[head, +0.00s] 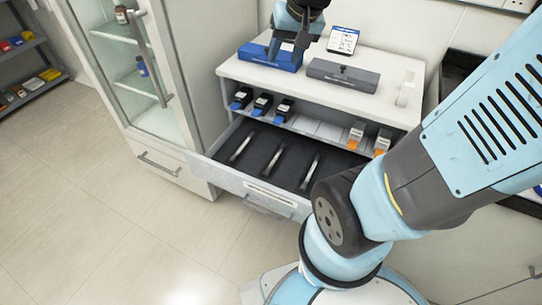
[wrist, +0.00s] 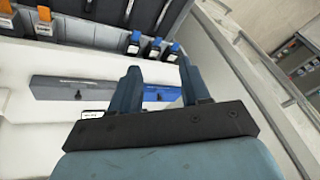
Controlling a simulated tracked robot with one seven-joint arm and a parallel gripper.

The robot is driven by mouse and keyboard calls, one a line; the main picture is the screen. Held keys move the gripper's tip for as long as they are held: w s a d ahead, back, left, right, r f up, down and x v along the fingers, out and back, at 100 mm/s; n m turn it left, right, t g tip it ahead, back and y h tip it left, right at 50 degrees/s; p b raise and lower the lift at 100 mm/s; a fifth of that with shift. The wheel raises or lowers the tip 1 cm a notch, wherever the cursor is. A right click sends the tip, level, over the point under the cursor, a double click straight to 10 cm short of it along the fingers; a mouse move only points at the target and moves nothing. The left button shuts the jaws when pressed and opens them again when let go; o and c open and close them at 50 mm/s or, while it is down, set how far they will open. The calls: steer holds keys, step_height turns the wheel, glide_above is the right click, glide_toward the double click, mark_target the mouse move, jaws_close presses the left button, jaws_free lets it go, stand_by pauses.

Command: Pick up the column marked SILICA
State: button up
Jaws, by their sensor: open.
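No SILICA marking can be read in either view, so I cannot tell which item is that column. Three slim pale bars, one of them in the middle (head: 273,162), lie in the open drawer (head: 224,173) on a dark lining. My gripper (head: 286,50) is open and empty above the counter, over the blue box (head: 258,57). In the wrist view its two fingers (wrist: 160,78) stand apart, with the blue box (wrist: 158,94) and the grey box (wrist: 75,89) beyond them.
Dark items with blue ends (head: 262,105) and orange-ended items (head: 355,136) stand on the shelf under the counter (head: 235,68). A grey box (head: 342,75) and a tablet (head: 343,40) are on top. A glass-door cabinet (head: 135,70) stands left. Floor at left is clear.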

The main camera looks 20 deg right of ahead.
steer(key=w+a+f+m, duration=0.1)
steer(key=w+f+m, duration=0.1)
steer(key=w+f, duration=0.55)
steer(key=m+g+h, duration=0.3)
steer(key=m, duration=0.2)
glide_above(275, 158)
steer(key=s+a, duration=0.1)
step_height(275, 158, down, 32)
steer(key=shift+w+d+f, duration=0.15)
steer(key=shift+w+f, duration=0.05)
steer(key=shift+f, duration=2)
steer(key=shift+w+d+f, duration=0.15)
steer(key=shift+d+f, duration=0.05)
steer(key=shift+f, duration=1.95)
steer(key=shift+w+d+f, duration=0.15)
steer(key=shift+w+f, duration=0.05)
steer(key=shift+f, duration=2)
jaws_close()
